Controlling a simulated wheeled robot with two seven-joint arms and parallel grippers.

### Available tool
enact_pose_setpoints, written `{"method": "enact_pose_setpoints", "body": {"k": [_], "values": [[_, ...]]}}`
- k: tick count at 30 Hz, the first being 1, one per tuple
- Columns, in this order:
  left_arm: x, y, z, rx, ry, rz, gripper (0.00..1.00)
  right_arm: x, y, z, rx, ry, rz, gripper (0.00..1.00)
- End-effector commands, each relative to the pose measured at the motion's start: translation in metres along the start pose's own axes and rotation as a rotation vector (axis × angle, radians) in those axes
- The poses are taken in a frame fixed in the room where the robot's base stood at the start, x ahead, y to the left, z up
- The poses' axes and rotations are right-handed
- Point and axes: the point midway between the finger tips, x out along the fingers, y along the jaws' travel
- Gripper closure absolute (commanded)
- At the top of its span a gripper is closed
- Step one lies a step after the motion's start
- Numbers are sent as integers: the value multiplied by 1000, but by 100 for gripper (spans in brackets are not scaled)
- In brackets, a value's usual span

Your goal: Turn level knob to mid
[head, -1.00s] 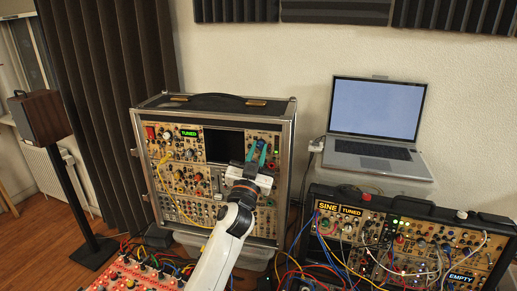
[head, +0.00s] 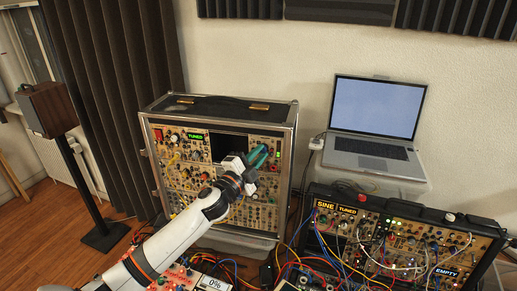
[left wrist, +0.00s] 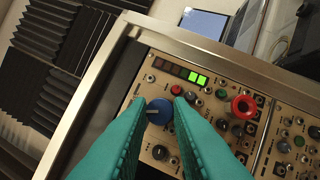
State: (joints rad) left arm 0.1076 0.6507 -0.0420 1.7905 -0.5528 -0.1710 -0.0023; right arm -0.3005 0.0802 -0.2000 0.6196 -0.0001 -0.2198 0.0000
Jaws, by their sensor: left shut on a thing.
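The blue level knob (left wrist: 160,112) is on a tan panel of the upright rack case (head: 295,140); a pale pointer mark on it faces left in the left wrist view. My left gripper (head: 257,153) is at the upper right of that case in the head view. Its teal fingers (left wrist: 160,104) are shut on the knob, one on each side. Beside the knob, a level bar (left wrist: 182,72) has two green segments lit and the others dark. In the head view the gripper hides the knob. My right gripper is not in view.
A red knob (left wrist: 244,107) and several smaller knobs sit close by on the panel. A laptop (head: 370,147) stands to the right. A second synth case (head: 480,216) with patch cables is at lower right. A speaker (head: 47,109) stands at left.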

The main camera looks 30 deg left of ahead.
Motion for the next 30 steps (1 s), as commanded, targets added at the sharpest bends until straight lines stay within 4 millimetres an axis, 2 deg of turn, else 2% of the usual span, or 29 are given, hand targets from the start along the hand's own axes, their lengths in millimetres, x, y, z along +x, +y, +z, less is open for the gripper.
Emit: {"method": "enact_pose_setpoints", "body": {"k": [1,15,30], "values": [[2,8,1,46,-3,-11,100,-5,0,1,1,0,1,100],[2,9,0,325,-10,-135,100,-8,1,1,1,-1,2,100],[2,9,0,387,-11,-163,100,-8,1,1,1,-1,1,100]]}}
